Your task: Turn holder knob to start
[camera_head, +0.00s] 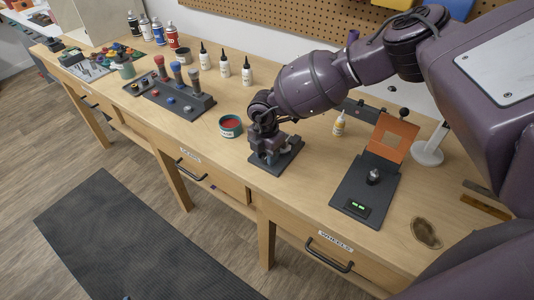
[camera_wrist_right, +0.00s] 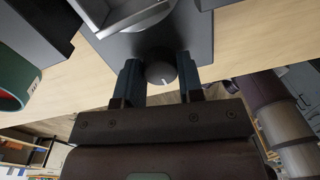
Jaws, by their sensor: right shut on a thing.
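The holder is a dark, flat-based device (camera_head: 291,158) on the workbench, partly hidden by my right gripper in the head view. In the right wrist view its dark base (camera_wrist_right: 200,40) carries a round black knob (camera_wrist_right: 161,67) with a small white mark at its lower edge. My right gripper (camera_head: 268,152) is at the holder's front side. In the right wrist view the two fingers of my right gripper (camera_wrist_right: 160,75) stand on either side of the knob and are shut on it. My left gripper is not in view.
A green round tin (camera_head: 230,127) stands just left of the holder. A dark scale-like device (camera_head: 362,195) with an orange panel stands to the right. Several white bottles (camera_head: 246,72) stand behind. Drawers with black handles (camera_head: 192,171) line the bench front.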

